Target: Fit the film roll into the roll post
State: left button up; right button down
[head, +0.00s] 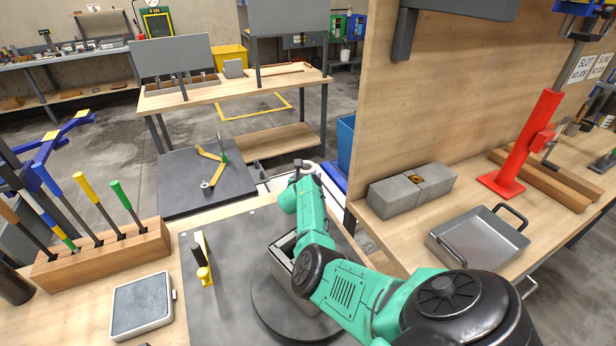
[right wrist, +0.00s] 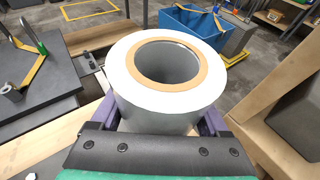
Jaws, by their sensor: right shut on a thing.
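The film roll (right wrist: 150,101) is a thick white roll with a tan core ring and a hollow centre, upright in the right wrist view. My right gripper (right wrist: 160,122) is shut around it, with a purple finger on each side. In the head view my own green arm reaches out over the bench's far edge, and the roll is hidden there. I cannot make out the roll post for certain in either view. My left gripper is in neither view.
A dark plate (head: 200,180) with a yellow-armed fixture (head: 212,170) lies beyond the bench. A blue bin (right wrist: 205,32) stands past the roll. A wooden panel (head: 455,90) rises at the right. A tool block (head: 105,255) and grey box (head: 143,303) are at the left.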

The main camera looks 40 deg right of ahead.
jog(key=shift+f+b, duration=1.9)
jog(key=shift+f, duration=0.15)
grip_release()
notch_tip(320, 180, up, 20)
jog(key=p, duration=0.6)
